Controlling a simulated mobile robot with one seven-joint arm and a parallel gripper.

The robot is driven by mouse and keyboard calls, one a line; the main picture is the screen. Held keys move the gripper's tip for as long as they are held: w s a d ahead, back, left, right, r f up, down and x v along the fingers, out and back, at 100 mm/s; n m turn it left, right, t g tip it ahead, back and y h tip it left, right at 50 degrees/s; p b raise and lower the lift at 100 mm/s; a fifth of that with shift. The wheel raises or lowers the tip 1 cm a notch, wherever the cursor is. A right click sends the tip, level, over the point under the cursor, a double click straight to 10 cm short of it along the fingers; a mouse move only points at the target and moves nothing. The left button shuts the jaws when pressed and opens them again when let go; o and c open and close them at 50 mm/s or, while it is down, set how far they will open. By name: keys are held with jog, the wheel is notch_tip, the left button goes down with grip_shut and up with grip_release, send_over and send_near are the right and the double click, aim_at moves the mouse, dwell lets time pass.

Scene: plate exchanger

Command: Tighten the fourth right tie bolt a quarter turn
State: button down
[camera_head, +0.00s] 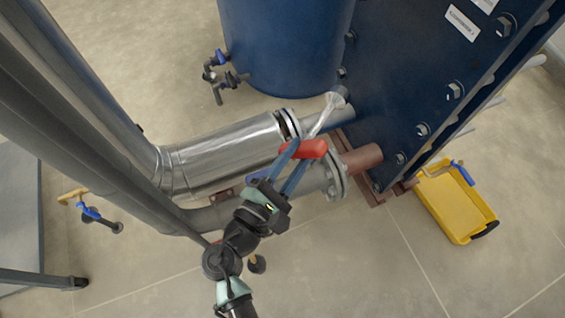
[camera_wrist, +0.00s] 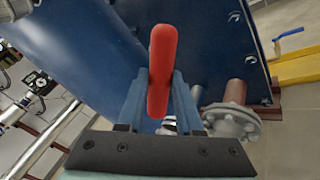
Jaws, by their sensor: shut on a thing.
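My gripper (camera_head: 301,152) is shut on the red handle of a tool (camera_head: 314,149). In the wrist view the red handle (camera_wrist: 160,65) stands between the two blue fingers (camera_wrist: 162,80). A bright metal shaft, apparently the tool's, runs from the handle toward the left edge of the dark blue plate (camera_head: 400,70). Whether its end touches a bolt cannot be told. Tie bolts line both plate edges: the right row includes a hex bolt (camera_head: 454,90) and a lower one (camera_head: 422,130); a left-edge bolt (camera_head: 342,72) is above the shaft's end.
A silver-clad pipe (camera_head: 220,155) and a flanged grey pipe (camera_head: 337,180) lie close to my gripper. A blue tank (camera_head: 285,45) stands behind. The floor at bottom right is clear.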

notch_tip(320, 180, down, 8)
jog(key=s+m+g+h+b, duration=0.1)
jog(key=m+g+h+b, duration=0.65)
jog(key=m+g, duration=0.2)
jog(key=b+x, duration=0.2)
jog(key=x, duration=0.8)
jog(key=shift+d+f+m+t+y+b, duration=0.25)
jog(key=shift+f+m+t+y+b, duration=0.1)
jog(key=shift+f+t+y, duration=0.1)
jog(key=shift+w, duration=0.15)
jog(key=shift+w+d, duration=0.15)
jog(key=shift+d, duration=0.25)
jog(key=shift+w+d+p, duration=0.2)
jog(key=shift+d+p, duration=0.1)
jog(key=shift+d, duration=0.45)
